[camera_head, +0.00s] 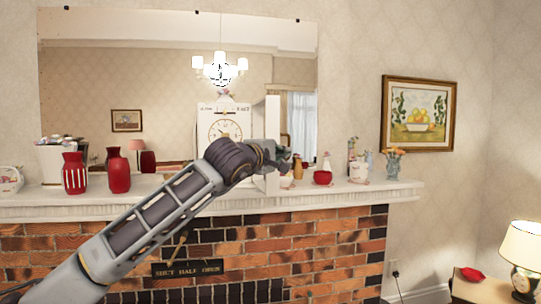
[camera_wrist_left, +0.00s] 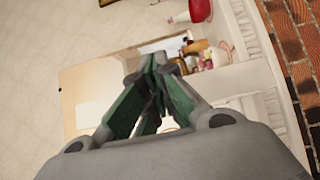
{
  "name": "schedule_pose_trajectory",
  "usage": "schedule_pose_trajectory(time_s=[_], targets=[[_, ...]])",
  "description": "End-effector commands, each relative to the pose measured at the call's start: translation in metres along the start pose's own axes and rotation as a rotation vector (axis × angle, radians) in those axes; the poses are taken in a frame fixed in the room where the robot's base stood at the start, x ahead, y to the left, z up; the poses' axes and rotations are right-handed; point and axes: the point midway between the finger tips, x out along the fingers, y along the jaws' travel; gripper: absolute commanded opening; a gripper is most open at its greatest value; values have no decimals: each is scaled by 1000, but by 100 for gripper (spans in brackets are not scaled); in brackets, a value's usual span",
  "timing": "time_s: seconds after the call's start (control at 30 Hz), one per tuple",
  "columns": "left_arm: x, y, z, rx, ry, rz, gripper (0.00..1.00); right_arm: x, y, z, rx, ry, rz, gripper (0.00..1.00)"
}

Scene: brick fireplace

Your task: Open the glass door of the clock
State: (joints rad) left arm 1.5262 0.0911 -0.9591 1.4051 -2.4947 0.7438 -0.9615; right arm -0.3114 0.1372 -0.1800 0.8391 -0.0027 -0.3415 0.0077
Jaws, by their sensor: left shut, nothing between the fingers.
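The white clock (camera_head: 208,115) stands on the mantel in front of the mirror, with its round dial (camera_head: 225,131) facing out. A narrow white upright panel (camera_head: 272,115) stands out at the clock's right side and looks like its door, swung out from the front. My left gripper (camera_head: 284,161) is at the lower right of this panel, and its fingers are shut with nothing between them. I cannot tell whether it touches the panel. My forearm hides the clock's lower part. In the left wrist view the closed fingers (camera_wrist_left: 155,80) point along the mantel.
Red vases (camera_head: 119,171) stand left on the white mantel (camera_head: 340,195). The mirror (camera_head: 80,75) is behind.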

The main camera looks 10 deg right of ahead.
Motion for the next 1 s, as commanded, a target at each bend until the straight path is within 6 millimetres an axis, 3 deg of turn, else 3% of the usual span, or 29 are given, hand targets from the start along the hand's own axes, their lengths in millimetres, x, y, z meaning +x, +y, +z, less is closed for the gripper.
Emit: schedule_pose_trajectory(time_s=[0.6,1.0], targets=[[-50,0,0,1,0,1,0,0,0,0,0,0,0,40],[-56,0,0,1,1,1,0,0,0,0,0,0,0,40]])
